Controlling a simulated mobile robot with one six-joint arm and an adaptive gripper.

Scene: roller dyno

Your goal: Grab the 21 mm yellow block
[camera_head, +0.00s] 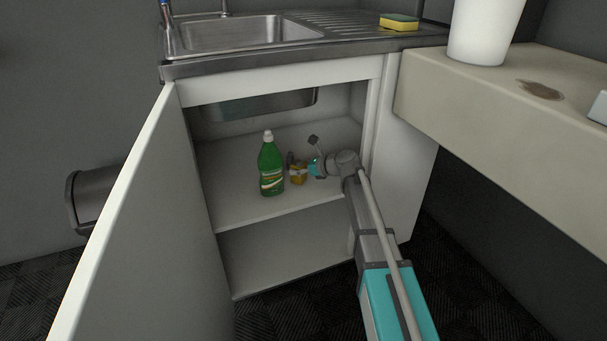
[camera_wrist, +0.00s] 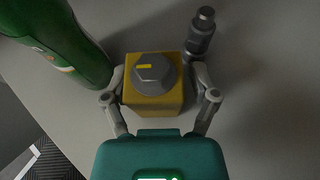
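The yellow block (camera_wrist: 153,106) has a grey faceted knob with a yellow mark on top. It stands on the cabinet's upper shelf (camera_head: 240,212), and in the head view the block (camera_head: 298,174) is small, right of the green bottle. My gripper (camera_wrist: 157,72) reaches in from the right and has one finger on each side of the block. The fingers look open, with a narrow gap at the right side; contact at the left cannot be told. In the head view my gripper (camera_head: 306,168) is close to the block and its fingers are hard to make out.
A green bottle (camera_head: 271,165) stands close left of the block, by my left finger. A grey cylindrical part (camera_wrist: 201,32) stands behind the right finger. The open cabinet door (camera_head: 140,220) is at left. A sponge (camera_head: 399,22) lies beside the sink above.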

